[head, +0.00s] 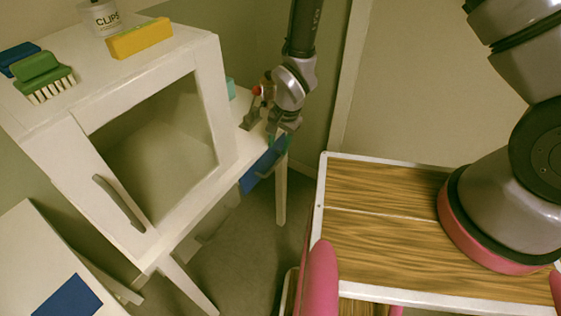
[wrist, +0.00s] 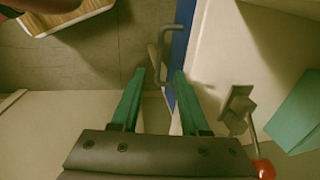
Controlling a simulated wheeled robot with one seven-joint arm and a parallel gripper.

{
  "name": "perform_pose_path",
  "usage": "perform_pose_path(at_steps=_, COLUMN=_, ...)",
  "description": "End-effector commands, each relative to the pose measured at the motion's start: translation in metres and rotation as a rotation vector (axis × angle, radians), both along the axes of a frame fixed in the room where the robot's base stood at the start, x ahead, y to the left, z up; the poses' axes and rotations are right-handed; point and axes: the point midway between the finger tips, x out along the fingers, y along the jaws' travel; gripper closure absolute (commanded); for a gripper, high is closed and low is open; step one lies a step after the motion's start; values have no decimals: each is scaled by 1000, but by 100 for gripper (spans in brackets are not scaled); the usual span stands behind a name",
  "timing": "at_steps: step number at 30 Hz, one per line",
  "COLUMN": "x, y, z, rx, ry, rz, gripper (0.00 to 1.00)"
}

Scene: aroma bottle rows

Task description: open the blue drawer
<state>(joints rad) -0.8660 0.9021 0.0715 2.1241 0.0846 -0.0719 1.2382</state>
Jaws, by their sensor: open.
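The blue drawer (head: 257,171) shows its blue front under the right end of the white table, with a grey bar handle (head: 268,170) on it. In the wrist view the blue front (wrist: 180,42) is a narrow strip along the white table's edge, and the handle (wrist: 163,38) sticks out from it. No gap behind the front is clear. My gripper (wrist: 159,75) is open, with its green fingers apart and the lower part of the handle between or just beyond the tips. Contact cannot be told. In the head view my gripper (head: 277,139) is just above the drawer front, partly hiding it.
A white cabinet (head: 225,100) with a see-through door stands left of my arm, with a yellow sponge (head: 140,38) and a green brush (head: 42,76) on top. A red-knobbed lever (wrist: 238,110) and a teal block (wrist: 295,115) are close right of my fingers.

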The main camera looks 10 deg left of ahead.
Motion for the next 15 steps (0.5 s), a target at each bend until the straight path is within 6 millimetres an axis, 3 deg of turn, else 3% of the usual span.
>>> perform_pose_path(at_steps=9, x=4, y=9, z=-58, rx=-2, ry=2, rz=1, gripper=55)
perform_pose_path(at_steps=15, x=6, y=14, z=-86, rx=-2, ry=1, rz=1, gripper=55)
